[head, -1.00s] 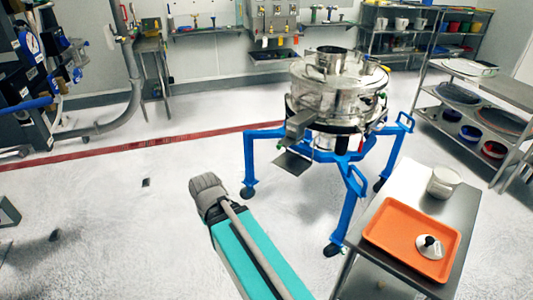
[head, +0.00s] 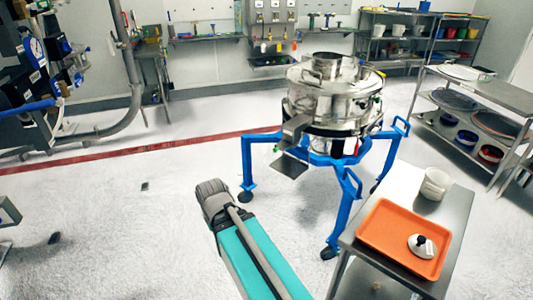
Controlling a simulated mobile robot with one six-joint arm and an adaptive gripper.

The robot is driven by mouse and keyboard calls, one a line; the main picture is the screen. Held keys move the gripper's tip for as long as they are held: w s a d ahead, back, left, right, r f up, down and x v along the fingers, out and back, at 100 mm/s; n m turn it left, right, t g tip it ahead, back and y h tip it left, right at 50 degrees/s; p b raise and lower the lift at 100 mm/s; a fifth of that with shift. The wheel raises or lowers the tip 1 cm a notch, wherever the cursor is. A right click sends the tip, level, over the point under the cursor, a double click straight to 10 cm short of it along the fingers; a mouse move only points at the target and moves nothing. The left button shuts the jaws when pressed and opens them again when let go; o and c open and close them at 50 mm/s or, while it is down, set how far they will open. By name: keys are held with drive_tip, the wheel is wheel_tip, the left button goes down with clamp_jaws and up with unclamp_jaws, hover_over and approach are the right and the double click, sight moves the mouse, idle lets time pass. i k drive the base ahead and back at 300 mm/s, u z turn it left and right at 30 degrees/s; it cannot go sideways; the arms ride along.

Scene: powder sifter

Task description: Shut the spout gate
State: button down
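The powder sifter (head: 331,98) is a round steel drum on a blue frame (head: 352,184), right of centre in the head view. Its spout (head: 295,129) juts out toward the lower left. A flat grey plate (head: 289,165), which looks like the spout gate, sits tilted below the spout mouth. I cannot tell from here how it is joined to the spout. My arm, teal with a grey rounded end, reaches up from the bottom middle and stays apart from the sifter. My gripper's fingers do not show.
A steel table (head: 459,213) at the lower right holds an orange tray (head: 385,229) with a white, black-knobbed item (head: 421,246) and a white container (head: 436,184). Shelving (head: 480,125) stands at the right. The floor left of the sifter is mostly clear.

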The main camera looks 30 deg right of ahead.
sight(283, 145)
drive_tip(key=z, duration=0.1)
drive_tip(key=i, duration=0.9)
drive_tip(key=u, duration=0.1)
